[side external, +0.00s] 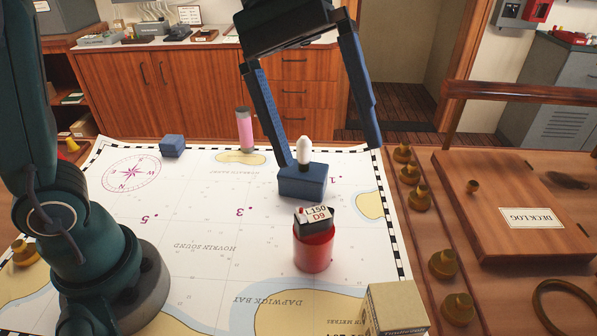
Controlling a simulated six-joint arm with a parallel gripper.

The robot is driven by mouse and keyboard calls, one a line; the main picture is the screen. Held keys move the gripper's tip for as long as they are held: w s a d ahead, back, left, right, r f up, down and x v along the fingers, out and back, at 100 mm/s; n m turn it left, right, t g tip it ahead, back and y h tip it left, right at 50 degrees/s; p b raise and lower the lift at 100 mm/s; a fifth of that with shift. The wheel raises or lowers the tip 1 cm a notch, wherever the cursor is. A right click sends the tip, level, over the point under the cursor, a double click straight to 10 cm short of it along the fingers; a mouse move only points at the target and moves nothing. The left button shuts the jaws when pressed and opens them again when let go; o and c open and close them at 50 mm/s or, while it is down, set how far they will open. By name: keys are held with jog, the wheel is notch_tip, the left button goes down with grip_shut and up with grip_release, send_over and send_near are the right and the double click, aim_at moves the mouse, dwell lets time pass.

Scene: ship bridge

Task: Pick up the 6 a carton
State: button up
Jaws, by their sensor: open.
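A tan box (395,310) that looks like a carton stands at the front right edge of the chart, partly cut off by the picture's bottom; I cannot read a "6" on it. My gripper (328,156) is open and empty, fingers pointing down above the chart's right part, well behind the tan box. Its left finger comes down beside a white rounded piece (304,149) on a dark blue box (302,182); I cannot tell whether it touches. A red cylinder (313,250) stands in front, with a dark block (315,216) labelled "L150 D9" on top.
A pink cylinder (244,131) and a small blue box (172,145) are at the back of the chart (190,215). Several brass weights (419,197) line the right side, beside a wooden deck log board (510,200). The chart's middle left is clear.

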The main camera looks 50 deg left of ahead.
jog(key=w+d+f+n+g+h, duration=0.2)
jog(key=w+d+n+g+h, duration=0.15)
jog(key=d+g, duration=0.4)
jog(key=n+h, duration=0.1)
send_near(402, 335)
jog(key=shift+g, duration=0.25)
jog(key=x, duration=0.4)
jog(key=shift+s+d+f, duration=0.1)
jog(key=shift+d+f, duration=0.1)
jog(key=shift+d, duration=0.15)
jog(key=shift+x, duration=2.55)
grip_shut()
